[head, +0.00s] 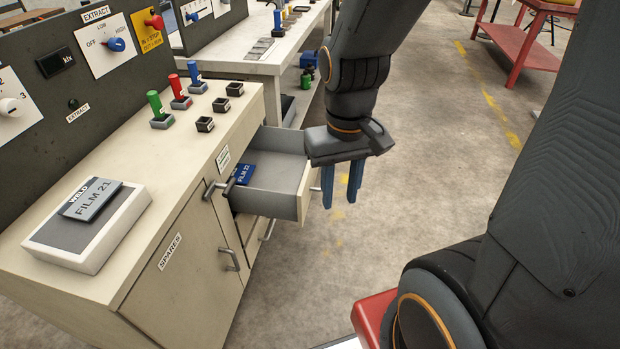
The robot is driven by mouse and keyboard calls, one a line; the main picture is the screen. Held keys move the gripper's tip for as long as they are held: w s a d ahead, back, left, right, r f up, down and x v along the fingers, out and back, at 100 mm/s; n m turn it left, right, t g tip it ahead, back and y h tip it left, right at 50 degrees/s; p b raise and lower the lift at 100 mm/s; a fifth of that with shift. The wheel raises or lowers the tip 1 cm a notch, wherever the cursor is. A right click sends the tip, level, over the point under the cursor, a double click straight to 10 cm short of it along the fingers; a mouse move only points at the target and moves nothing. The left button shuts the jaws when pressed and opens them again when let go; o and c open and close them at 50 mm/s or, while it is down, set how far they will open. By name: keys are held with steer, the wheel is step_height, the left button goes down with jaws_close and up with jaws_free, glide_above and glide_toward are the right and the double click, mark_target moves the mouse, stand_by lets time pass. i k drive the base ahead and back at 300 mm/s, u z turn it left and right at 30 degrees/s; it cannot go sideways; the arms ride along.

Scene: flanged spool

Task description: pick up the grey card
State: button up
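The grey card (91,199), marked FILM 21, lies flat on a white box with a dark grey top (62,234) at the left end of the cream counter. My gripper (341,203) hangs with its blue fingers pointing down, in front of the open drawer and far to the right of the grey card. Its fingers are apart with nothing between them.
Green, red and blue levers (157,106) and several small black square holders (221,104) stand on the counter (150,172). An upright dark panel with knobs (60,80) rises behind. The drawer juts out below my gripper's left side. Open floor (430,170) lies right.

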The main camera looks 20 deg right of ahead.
mark_target(88, 200)
steer(key=u, duration=1.45)
steer(key=k, duration=1.1)
steer(key=z, duration=1.1)
steer(key=i, duration=1.5)
steer(key=u, duration=0.9)
steer(key=i, duration=0.65)
steer(key=u, duration=0.7)
